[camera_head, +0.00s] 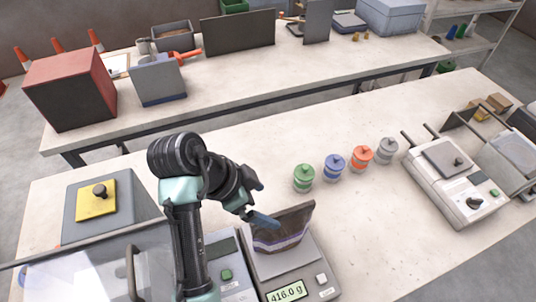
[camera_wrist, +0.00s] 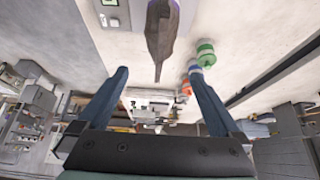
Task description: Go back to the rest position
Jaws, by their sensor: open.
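My gripper (camera_head: 262,203) is open and empty above the front table, just left of and above a dark brown bag. The bag (camera_head: 280,237) stands upright on a scale (camera_head: 318,262) whose display reads 416.0 g. In the wrist view my two blue fingers (camera_wrist: 158,92) are spread apart with nothing between them. There the bag (camera_wrist: 162,35) shows beyond them at the top. I cannot tell from the head view whether a finger touches the bag.
Several lidded jars (camera_head: 334,167) stand in a row right of my arm. A sealing machine (camera_head: 451,179) is at the right. A grey box with a yellow panel (camera_head: 96,199) and a clear cover with a handle (camera_head: 131,272) are at the left. The back table holds a red-topped box (camera_head: 70,88).

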